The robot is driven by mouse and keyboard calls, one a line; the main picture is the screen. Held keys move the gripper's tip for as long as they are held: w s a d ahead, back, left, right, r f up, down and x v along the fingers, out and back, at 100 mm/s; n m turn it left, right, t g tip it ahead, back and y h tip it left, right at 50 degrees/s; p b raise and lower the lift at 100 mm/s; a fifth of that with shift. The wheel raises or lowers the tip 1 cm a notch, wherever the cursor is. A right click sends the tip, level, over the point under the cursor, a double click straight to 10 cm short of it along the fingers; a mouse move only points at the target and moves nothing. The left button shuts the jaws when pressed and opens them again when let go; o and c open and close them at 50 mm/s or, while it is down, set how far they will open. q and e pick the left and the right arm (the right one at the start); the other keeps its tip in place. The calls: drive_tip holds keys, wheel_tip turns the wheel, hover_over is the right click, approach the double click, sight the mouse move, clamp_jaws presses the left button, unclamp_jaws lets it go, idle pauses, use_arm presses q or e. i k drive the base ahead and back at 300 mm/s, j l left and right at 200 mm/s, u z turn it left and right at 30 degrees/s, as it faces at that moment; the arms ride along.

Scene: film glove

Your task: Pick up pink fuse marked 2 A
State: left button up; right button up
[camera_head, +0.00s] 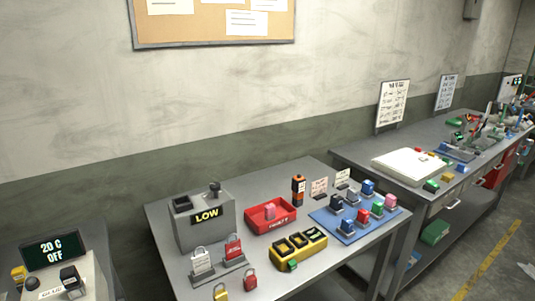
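Several small colored blocks that look like fuses stand on a blue mat (345,232) at the right of the near grey table (330,262). Another pink-red block (269,211) sits in a red tray (272,226) left of the mat. The markings on these blocks are too small to read, so I cannot tell which is 2 A. Neither of my grippers is in view.
A grey box with a LOW display (207,214) stands at the table's left, with padlocks (201,261) before it. A yellow-black holder (299,248) and an orange-black device (298,190) flank the red tray. A second, cluttered bench (408,140) stands right; floor is open at lower right.

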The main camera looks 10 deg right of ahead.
sight(390, 201)
drive_tip(key=i+l+z, duration=0.1)
drive_tip(key=l+z, duration=0.2)
drive_tip(key=i+l+z, duration=0.25)
drive_tip(key=l, duration=0.15)
drive_tip(key=l+z, duration=0.3)
drive_tip(key=i+l, duration=0.05)
